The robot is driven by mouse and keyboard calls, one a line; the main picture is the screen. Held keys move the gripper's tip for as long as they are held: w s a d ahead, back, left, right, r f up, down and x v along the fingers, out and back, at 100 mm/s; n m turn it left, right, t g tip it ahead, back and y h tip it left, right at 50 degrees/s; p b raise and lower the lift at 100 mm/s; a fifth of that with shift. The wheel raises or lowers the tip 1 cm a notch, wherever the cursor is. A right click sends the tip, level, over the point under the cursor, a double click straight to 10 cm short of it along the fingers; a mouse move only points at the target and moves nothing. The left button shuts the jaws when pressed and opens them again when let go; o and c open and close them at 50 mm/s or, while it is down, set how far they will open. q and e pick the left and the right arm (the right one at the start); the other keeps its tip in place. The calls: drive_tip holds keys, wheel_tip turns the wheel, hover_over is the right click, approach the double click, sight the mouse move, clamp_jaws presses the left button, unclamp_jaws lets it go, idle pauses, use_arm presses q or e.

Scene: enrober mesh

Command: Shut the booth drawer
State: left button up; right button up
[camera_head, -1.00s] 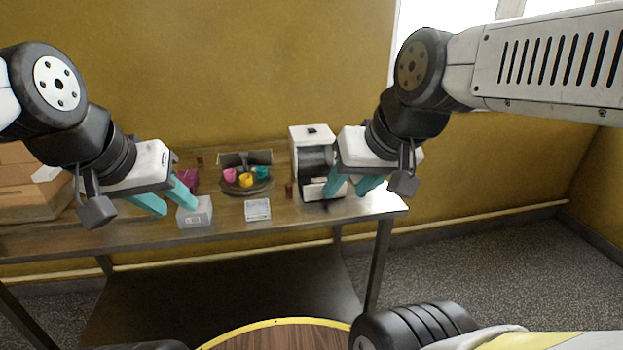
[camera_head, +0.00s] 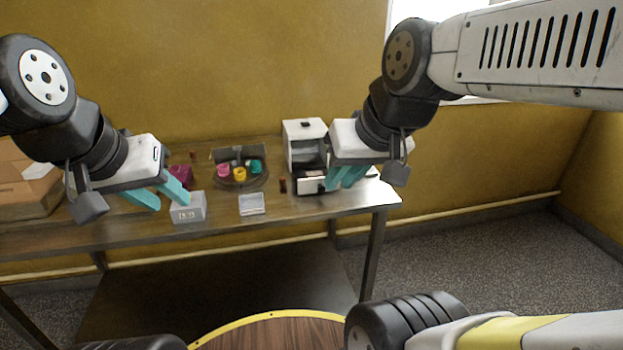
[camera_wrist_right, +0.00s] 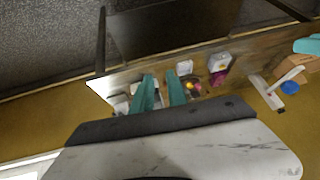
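The booth (camera_head: 303,131) is a white box at the right end of the table. Its drawer (camera_head: 310,187) sticks out at the bottom front, with the white front panel and dark inside showing. My right gripper (camera_head: 345,178) is at the drawer's right side, fingers pointing down and partly covering it; I cannot tell whether they touch. In the right wrist view its two teal fingers (camera_wrist_right: 161,91) are apart with nothing seen between them, and the booth is partly hidden behind them. My left gripper (camera_head: 160,196) is open and empty beside a grey box (camera_head: 188,209).
A round tray (camera_head: 240,184) with colourful cups stands mid-table. A small clear-lidded box (camera_head: 252,204) lies in front of it. A magenta item (camera_head: 181,174) and a cardboard box (camera_head: 22,203) are to the left. The table's front edge (camera_head: 300,213) is close to the booth.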

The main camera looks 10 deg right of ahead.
drive_tip(key=w+f+n, duration=0.1)
drive_tip(key=w, duration=0.1)
drive_tip(key=w+f+n+g, duration=0.1)
drive_tip(key=w+n, duration=0.1)
drive_tip(key=w+d+f+n+h, duration=0.1)
drive_tip(key=w, duration=0.1)
drive_tip(key=shift+w+d+f, duration=0.1)
drive_tip(key=shift+w, duration=0.2)
clamp_jaws()
drive_tip(key=w+d+f+n+y, duration=0.2)
drive_tip(key=w+d+f+n, duration=0.2)
drive_tip(key=w+f+n, duration=0.3)
drive_tip(key=w+d+f+n+y, duration=0.2)
drive_tip(key=w+d+f+n, duration=0.35)
drive_tip(key=w, duration=0.35)
drive_tip(key=x, duration=0.9)
drive_tip(key=shift+w+a, duration=0.1)
drive_tip(key=shift+a, duration=0.4)
drive_tip(key=w, duration=0.3)
drive_tip(key=shift+w+a+f, duration=0.1)
drive_tip(key=shift+w+f, duration=0.05)
drive_tip(key=shift+f, duration=0.05)
drive_tip(key=shift+w, duration=0.45)
